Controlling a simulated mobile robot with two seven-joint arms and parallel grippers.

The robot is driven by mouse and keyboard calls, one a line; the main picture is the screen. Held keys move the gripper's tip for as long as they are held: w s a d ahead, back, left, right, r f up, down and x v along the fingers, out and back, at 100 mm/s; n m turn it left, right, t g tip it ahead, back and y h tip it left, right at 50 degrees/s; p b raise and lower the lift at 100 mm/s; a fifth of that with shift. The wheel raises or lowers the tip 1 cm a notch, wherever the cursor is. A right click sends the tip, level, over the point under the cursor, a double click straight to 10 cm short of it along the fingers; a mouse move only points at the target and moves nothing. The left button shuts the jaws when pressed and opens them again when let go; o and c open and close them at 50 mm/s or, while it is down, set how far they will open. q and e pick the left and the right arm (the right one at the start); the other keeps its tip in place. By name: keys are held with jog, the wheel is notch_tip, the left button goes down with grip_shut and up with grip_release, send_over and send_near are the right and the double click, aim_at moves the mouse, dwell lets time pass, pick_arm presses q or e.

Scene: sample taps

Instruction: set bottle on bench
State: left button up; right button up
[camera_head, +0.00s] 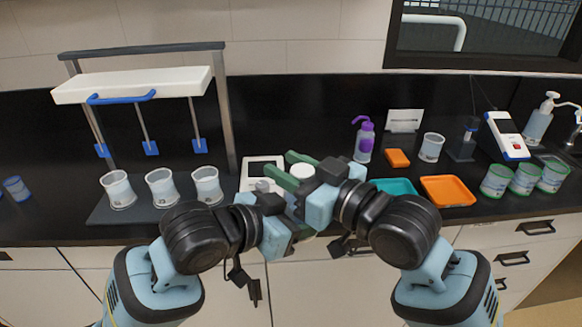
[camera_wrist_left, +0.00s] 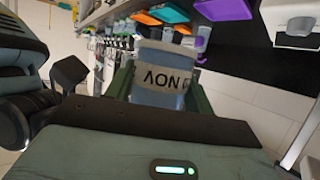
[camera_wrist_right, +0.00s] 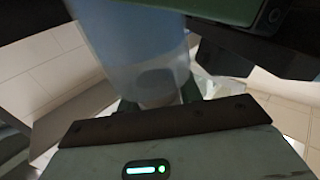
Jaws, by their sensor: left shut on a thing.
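A translucent bottle with a dark-lettered label (camera_wrist_left: 164,75) sits between the green fingers of my left gripper (camera_wrist_left: 160,92), which is shut on it. The bottle's bluish body (camera_wrist_right: 150,55) fills much of the right wrist view. The two grippers nearly touch, and the head view hides the bottle's lower part. The black bench (camera_head: 270,120) lies behind.
A rack with a white bar (camera_head: 135,84) and several cups (camera_head: 162,188) stands at left. A white scale (camera_head: 252,172), purple-topped wash bottle (camera_head: 364,142), teal tray (camera_head: 393,187), orange tray (camera_head: 447,191) and green-banded cups (camera_head: 525,180) stand on the bench. Its back middle is clear.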

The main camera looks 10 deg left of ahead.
jog(key=c, duration=0.4)
pick_arm(q)
jog(key=o, duration=1.2)
pick_arm(e)
jog(key=shift+c, duration=1.1)
pick_arm(q)
jog(key=s+a+f+n+y, duration=0.1)
jog(key=s+a+f+n, duration=0.15)
jog(key=f, duration=0.55)
jog(key=s+a+f+n+y, duration=0.1)
jog(key=a+f+n, duration=0.15)
jog(key=f, duration=0.45)
jog(key=s+a+f+n+y, duration=0.15)
jog(key=a+f, duration=0.25)
jog(key=f, duration=0.4)
jog(key=s+a+f+y, duration=0.1)
jog(key=s+a+f, duration=0.1)
jog(key=s+f, duration=0.5)
jog(key=s+a+f+y, duration=0.2)
jog(key=s+a+f, duration=0.1)
jog(key=s+f, duration=0.5)
jog(key=shift+s+m+g, duration=0.3)
jog(key=shift+m, duration=0.05)
